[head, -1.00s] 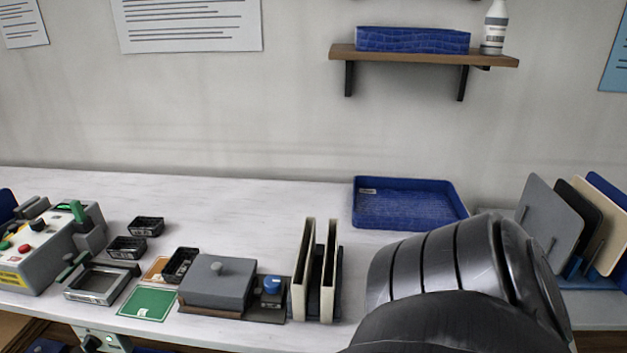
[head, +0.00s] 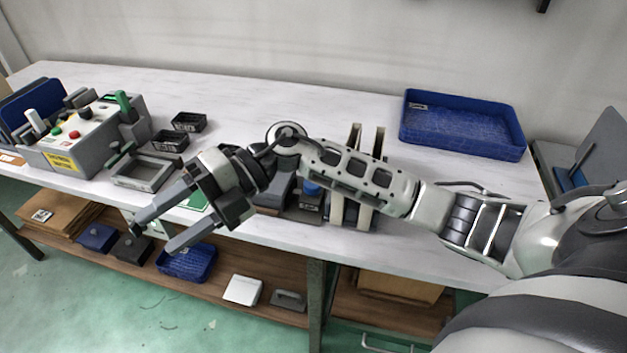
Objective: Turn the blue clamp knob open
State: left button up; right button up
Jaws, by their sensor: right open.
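The blue clamp knob (head: 311,188) sits on a dark base (head: 306,212) near the front of the bench, partly hidden under my right forearm. The grey block (head: 273,192) just left of it is mostly hidden by my right arm. My right gripper (head: 158,233) is open and empty, its fingers pointing to the lower left. It is well to the left of the knob, over the bench's front edge. My left gripper is not in view.
Upright cream panels (head: 339,206) stand right of the knob, partly behind my arm. A grey frame (head: 143,172) and control box (head: 84,136) are at left. A blue tray (head: 463,139) lies at back right. The back middle of the bench is clear.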

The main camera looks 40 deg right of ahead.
jog(key=w+d+f+n+h, duration=0.2)
jog(key=w+d+h, duration=0.2)
jog(key=d+h, duration=0.6)
notch_tip(320, 180, up, 6)
jog(key=m+t+h+b, duration=0.1)
jog(key=m+h, duration=0.2)
jog(key=h, duration=0.3)
send_over(312, 187)
jog(key=w+d, duration=0.1)
notch_tip(312, 187, down, 16)
jog(key=shift+a+r+p, duration=0.1)
jog(key=shift+r+p, duration=0.05)
jog(key=shift+p, duration=0.35)
jog(key=c, duration=1)
